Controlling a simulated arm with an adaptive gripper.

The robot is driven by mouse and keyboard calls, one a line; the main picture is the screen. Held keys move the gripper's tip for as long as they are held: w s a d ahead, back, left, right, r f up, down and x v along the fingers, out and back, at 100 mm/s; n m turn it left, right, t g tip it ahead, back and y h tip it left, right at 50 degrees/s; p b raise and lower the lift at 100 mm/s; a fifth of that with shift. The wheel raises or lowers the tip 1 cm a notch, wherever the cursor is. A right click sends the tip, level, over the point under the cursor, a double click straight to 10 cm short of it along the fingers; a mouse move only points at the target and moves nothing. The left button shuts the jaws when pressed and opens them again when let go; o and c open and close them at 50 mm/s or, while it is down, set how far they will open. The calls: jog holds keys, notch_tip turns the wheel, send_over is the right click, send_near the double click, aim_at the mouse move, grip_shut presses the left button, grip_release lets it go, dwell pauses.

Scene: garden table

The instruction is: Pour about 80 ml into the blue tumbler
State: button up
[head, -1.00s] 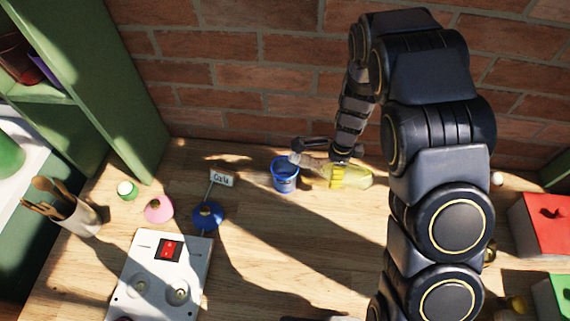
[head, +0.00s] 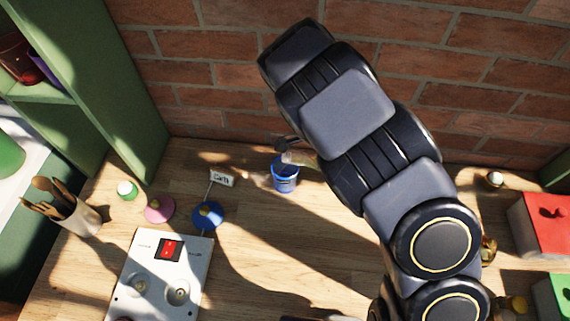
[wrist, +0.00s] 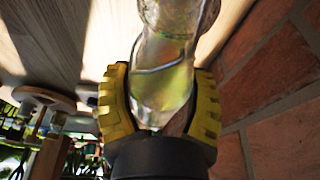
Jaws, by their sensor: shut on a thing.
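The blue tumbler (head: 286,181) stands upright on the wooden table near the brick wall in the head view. My gripper (wrist: 160,78) has its yellow ridged fingers shut around a clear glass bottle (wrist: 163,52) with yellowish liquid inside, seen in the wrist view. In the head view, a pale end of the bottle (head: 299,158) shows just over the tumbler's rim, and my arm hides the rest of it and most of the gripper. I cannot tell whether liquid is running out or how full the tumbler is.
A small white label sign (head: 222,178), a blue round-based piece (head: 208,217) and a pink one (head: 159,209) stand left of the tumbler. A white panel with a red switch (head: 169,250) lies in front. Utensils (head: 76,214) stand far left; a red box (head: 546,224) is right.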

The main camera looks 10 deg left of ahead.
jog(key=shift+r+h, duration=1)
jog(key=shift+h, duration=0.2)
dwell(2.2)
jog(key=shift+f, duration=0.1)
jog(key=shift+d+f+y, duration=0.1)
jog(key=shift+f+y, duration=1.05)
jog(key=shift+y, duration=0.25)
jog(key=shift+d+f+y, duration=0.3)
jog(key=shift+f+y, duration=0.15)
jog(key=shift+y, duration=0.05)
jog(key=shift+d+f, duration=0.1)
dwell(0.7)
